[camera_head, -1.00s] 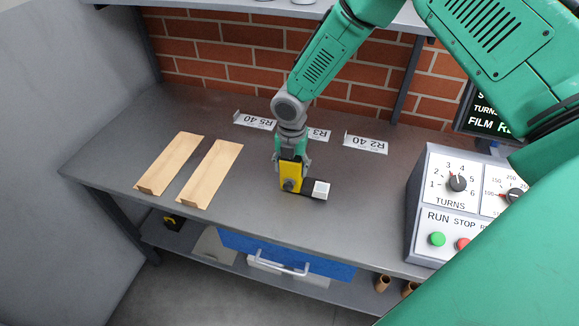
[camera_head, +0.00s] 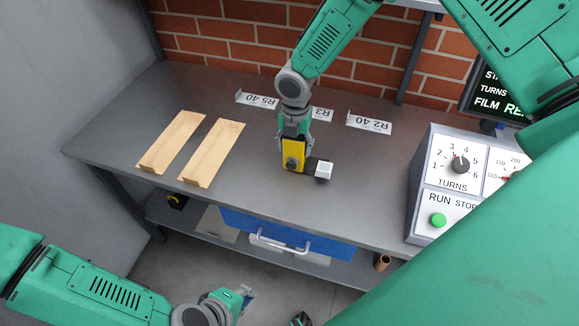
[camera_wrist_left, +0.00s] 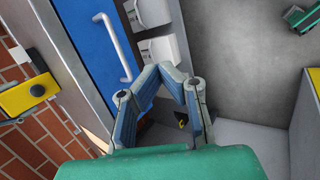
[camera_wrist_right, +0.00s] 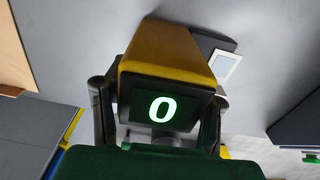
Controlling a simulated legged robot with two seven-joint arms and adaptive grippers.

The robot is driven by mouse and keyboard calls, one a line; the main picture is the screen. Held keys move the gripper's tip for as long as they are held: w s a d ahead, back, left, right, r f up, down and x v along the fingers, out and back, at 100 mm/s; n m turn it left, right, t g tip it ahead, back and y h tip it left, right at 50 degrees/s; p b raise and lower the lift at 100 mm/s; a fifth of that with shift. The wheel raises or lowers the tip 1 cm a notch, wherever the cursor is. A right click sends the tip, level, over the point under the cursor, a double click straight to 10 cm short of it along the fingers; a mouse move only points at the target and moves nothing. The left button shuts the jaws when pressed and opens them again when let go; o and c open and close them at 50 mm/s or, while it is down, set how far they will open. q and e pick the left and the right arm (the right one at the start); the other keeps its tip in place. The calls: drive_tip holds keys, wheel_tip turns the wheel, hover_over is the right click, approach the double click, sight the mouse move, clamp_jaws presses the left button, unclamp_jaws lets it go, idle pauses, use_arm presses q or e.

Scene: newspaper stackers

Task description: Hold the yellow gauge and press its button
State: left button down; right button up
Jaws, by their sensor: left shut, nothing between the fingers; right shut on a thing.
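The yellow gauge (camera_head: 293,152) is upright at the middle of the bench, with a dark round knob on its front. A dark side piece with a pale square face (camera_head: 323,169) sticks out to its right. My right gripper (camera_head: 295,133) is shut on the gauge from above; whether the gauge touches the bench I cannot tell. In the right wrist view, the gauge's display (camera_wrist_right: 160,108) reads 0. My left gripper (camera_wrist_left: 172,75) is shut and empty, low in front of the bench. The gauge also shows at the left edge of the left wrist view (camera_wrist_left: 22,98).
Two wooden trays (camera_head: 210,155) lie left on the bench. Labels (camera_head: 369,123) stand behind the gauge. A control box (camera_head: 425,205) with dials and buttons stands right. A blue drawer (camera_head: 235,222) with a pale handle hangs under the bench's front edge.

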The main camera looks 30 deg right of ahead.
sight(291, 165)
use_arm(q)
drive_tip(key=w+d+r+n+t, duration=0.1)
drive_tip(key=w+d+r+n, duration=0.1)
drive_tip(key=w+d+n, duration=0.2)
drive_tip(key=w+d+r+n+t+h, duration=0.1)
drive_tip(key=w+d+n, duration=0.3)
drive_tip(key=d, duration=0.2)
drive_tip(key=w+d+r+n+t, duration=0.2)
drive_tip(key=w+d+n, duration=0.1)
drive_tip(key=w+d, duration=0.2)
drive_tip(key=shift+w+d+r+n+h, duration=0.1)
drive_tip(key=shift+d+r+n+h, duration=0.05)
drive_tip(key=shift+r+n+h, duration=0.25)
use_arm(e)
drive_tip(key=shift+a, duration=0.15)
use_arm(q)
drive_tip(key=shift+d, duration=0.15)
drive_tip(key=shift+d, duration=0.1)
drive_tip(key=w+d, duration=0.6)
drive_tip(key=shift+d, duration=0.1)
drive_tip(key=shift+w, duration=0.1)
idle(0.3)
